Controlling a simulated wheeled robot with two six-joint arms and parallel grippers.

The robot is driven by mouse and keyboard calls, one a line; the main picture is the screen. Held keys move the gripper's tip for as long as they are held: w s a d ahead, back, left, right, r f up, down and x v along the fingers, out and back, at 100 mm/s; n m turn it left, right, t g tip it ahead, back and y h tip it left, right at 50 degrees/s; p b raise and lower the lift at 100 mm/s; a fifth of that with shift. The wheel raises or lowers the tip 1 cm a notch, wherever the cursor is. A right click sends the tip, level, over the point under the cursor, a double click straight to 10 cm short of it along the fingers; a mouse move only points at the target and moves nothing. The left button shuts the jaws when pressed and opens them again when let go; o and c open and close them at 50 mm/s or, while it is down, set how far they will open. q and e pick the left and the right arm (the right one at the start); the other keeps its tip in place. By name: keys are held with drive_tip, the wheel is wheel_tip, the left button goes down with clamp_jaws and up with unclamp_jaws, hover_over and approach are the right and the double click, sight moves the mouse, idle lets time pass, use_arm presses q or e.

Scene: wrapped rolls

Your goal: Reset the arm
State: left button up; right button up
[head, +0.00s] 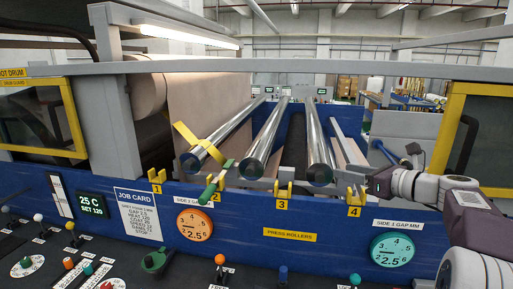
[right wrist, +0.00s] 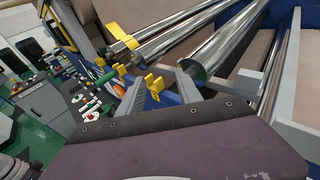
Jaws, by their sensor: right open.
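My right arm comes in from the right edge of the head view. My right gripper (head: 374,184) is at the machine's blue front beam, just right of the yellow bracket numbered 4 (head: 354,196). In the right wrist view its two grey fingers (right wrist: 162,92) are spread apart with nothing held between them. Beyond the fingers is a shiny steel roller (right wrist: 220,52). I cannot tell how far the fingers are from the machine. My left gripper is in neither view.
Steel press rollers (head: 264,138) run back behind the blue beam (head: 245,212). A green-handled lever (head: 208,192) stands near bracket 2. A control panel (head: 120,265) with knobs lies along the front. A yellow-framed guard (head: 447,128) stands at the right.

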drive_tip(key=s+a+f+n+g, duration=0.3)
drive_tip(key=a+f+n+g, duration=0.15)
drive_tip(key=a+f, duration=0.75)
drive_tip(key=s+a+f+n+g+b, duration=0.2)
drive_tip(key=s+a+f+n+g, duration=0.35)
drive_tip(key=s+a+f, duration=0.4)
drive_tip(key=s+d+f+n+g+h, duration=0.2)
drive_tip(key=s+f+n+g+h, duration=0.15)
drive_tip(key=s+f+n, duration=0.6)
drive_tip(key=s+d+f+n+h, duration=0.4)
drive_tip(key=d+f+n, duration=0.3)
drive_tip(key=n, duration=0.3)
drive_tip(key=shift+s+f+t, duration=0.15)
drive_tip(key=shift+s+t, duration=0.2)
drive_tip(key=shift+t, duration=0.1)
drive_tip(key=shift+n, duration=0.25)
